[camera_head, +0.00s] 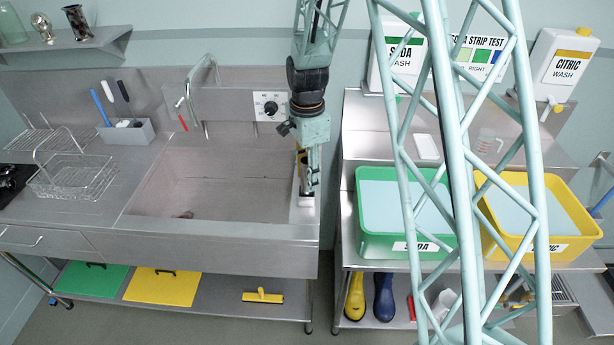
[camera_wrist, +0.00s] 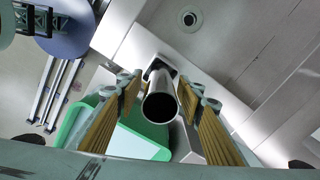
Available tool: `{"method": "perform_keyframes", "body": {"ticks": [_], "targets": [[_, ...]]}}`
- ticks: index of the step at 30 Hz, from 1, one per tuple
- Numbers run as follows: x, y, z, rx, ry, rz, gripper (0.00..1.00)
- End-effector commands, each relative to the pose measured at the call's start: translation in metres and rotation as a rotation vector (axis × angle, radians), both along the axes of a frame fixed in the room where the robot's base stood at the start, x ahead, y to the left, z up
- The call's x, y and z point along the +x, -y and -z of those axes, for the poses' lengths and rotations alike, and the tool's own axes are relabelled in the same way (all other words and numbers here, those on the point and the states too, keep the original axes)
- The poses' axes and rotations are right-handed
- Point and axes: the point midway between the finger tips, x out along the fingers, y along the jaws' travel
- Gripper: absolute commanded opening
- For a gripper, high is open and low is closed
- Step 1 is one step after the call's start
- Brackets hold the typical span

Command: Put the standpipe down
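The standpipe (camera_wrist: 158,106) is a bare steel tube. In the wrist view I look down into its round open mouth, and it stands between the ribbed yellow pads of my gripper (camera_wrist: 159,82). A thin gap shows between the pads and the tube, so the fingers look open around it. In the head view my gripper (camera_head: 307,192) points down over the steel strip at the sink's right rim. The standpipe is mostly hidden there by the fingers. A dark piece sits by its lower end; I cannot tell exactly how the base rests.
The steel sink basin (camera_head: 215,185) lies left of my gripper; its drain (camera_wrist: 190,19) shows in the wrist view. A green soda tub (camera_head: 372,244) and a yellow citric tub (camera_head: 565,255) stand on the right bench. A tap (camera_head: 188,92) rises behind the basin.

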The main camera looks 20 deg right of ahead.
Motion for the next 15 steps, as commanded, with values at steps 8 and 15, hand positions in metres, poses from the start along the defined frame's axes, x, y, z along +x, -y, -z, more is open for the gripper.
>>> {"method": "perform_keyframes", "body": {"ticks": [8, 15], "targets": [[0.0000, 0.0000, -0.0002, 0.000, 0.000, 0.000, 0.36], [0.0001, 0.0000, -0.0039, 0.000, 0.000, 0.000, 0.36]]}}
